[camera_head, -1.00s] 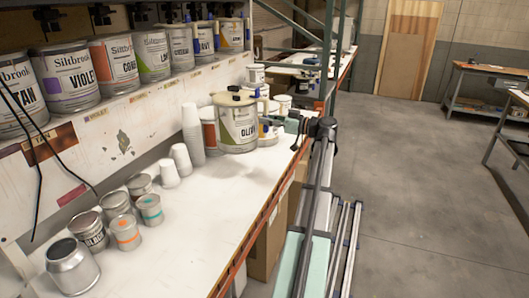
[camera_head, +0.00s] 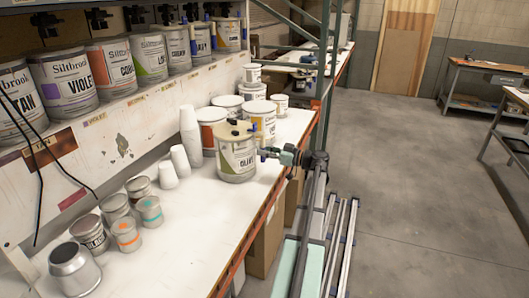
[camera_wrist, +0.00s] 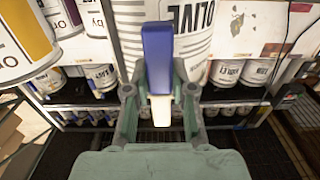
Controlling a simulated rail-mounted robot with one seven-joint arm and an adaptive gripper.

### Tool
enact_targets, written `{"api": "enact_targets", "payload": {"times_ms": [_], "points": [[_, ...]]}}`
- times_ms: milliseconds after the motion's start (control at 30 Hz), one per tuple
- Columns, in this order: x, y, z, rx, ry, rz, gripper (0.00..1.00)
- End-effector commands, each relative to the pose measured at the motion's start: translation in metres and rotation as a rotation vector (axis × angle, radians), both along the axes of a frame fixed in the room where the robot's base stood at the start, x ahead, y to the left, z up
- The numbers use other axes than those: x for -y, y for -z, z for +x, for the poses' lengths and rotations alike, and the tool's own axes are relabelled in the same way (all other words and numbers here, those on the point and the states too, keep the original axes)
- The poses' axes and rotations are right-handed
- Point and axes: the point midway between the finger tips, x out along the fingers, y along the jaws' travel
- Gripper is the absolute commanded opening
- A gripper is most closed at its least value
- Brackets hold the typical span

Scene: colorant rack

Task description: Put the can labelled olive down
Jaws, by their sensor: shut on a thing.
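The olive can (camera_head: 236,160) is a white and cream can with a pale lid, upright over the white bench top (camera_head: 200,222). Its base is at or very near the surface; I cannot tell whether it touches. My gripper (camera_head: 266,153) reaches it from the right. In the wrist view the olive can (camera_wrist: 194,42) fills the top middle, its label reading sideways. There my gripper (camera_wrist: 159,92) is shut on a blue and cream upright handle (camera_wrist: 158,60) at the can's near side.
Paper cups (camera_head: 189,135) stand just left of the olive can. Several other cans, among them an orange-labelled one (camera_head: 211,128), stand close behind it. Small tins (camera_head: 126,234) and a grey metal can (camera_head: 73,268) are at the front left. Bench room in front of the olive can is clear.

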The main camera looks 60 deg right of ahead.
Motion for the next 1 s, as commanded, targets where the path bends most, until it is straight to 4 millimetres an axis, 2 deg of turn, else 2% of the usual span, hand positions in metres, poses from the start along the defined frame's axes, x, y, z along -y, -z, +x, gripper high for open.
{"api": "enact_targets", "payload": {"times_ms": [333,367,400,767,867,1000], "points": [[0.000,0.006,0.000,0.006,0.000,-0.001,0.00],[0.000,0.008,0.000,0.001,0.000,-0.001,0.34],[0.000,0.008,0.000,0.001,0.000,-0.001,0.48],[0.000,0.008,-0.002,0.000,0.000,-0.001,0.49],[0.001,0.009,-0.008,0.001,0.000,-0.002,0.49],[0.006,0.011,-0.028,0.000,0.003,-0.002,0.49]]}}
